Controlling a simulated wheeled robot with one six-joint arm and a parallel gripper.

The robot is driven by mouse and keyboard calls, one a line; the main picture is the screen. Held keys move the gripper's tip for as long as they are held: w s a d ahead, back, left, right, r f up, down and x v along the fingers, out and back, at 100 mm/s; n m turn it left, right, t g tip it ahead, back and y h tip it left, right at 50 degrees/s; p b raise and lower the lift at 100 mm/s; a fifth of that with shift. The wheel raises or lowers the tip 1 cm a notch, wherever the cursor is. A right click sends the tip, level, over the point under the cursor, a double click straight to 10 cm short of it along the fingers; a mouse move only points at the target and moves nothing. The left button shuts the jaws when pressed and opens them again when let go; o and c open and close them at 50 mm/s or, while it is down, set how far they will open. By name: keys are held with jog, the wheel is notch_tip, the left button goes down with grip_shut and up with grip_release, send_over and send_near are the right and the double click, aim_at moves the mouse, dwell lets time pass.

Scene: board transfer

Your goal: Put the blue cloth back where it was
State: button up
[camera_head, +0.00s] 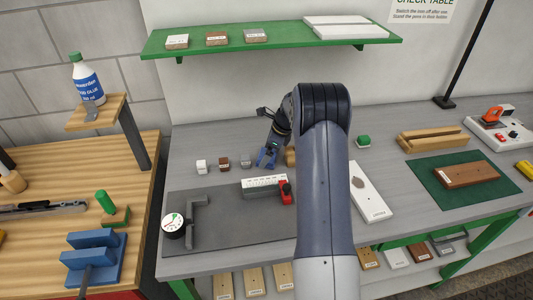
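My gripper (267,158) is at the end of my arm, low over the back middle of the grey bench, left of my large arm link. A small blue shape shows at its tip. I cannot tell whether this is its fingers or blue cloth, nor whether the gripper is open or shut. No blue cloth can be made out clearly elsewhere. My arm hides part of the bench behind it.
A dark grey mat (225,230) holds a dial gauge (174,226) and a white block with a red part (286,192). Small white, brown and grey blocks stand left of my gripper. A green shelf (280,43) hangs above. A green mat (430,173) lies right.

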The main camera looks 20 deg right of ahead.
jog(key=b+v, duration=0.1)
jog(key=v, duration=0.9)
jog(key=shift+d+r, duration=0.15)
jog(key=shift+r, duration=0.15)
jog(key=shift+s, duration=0.15)
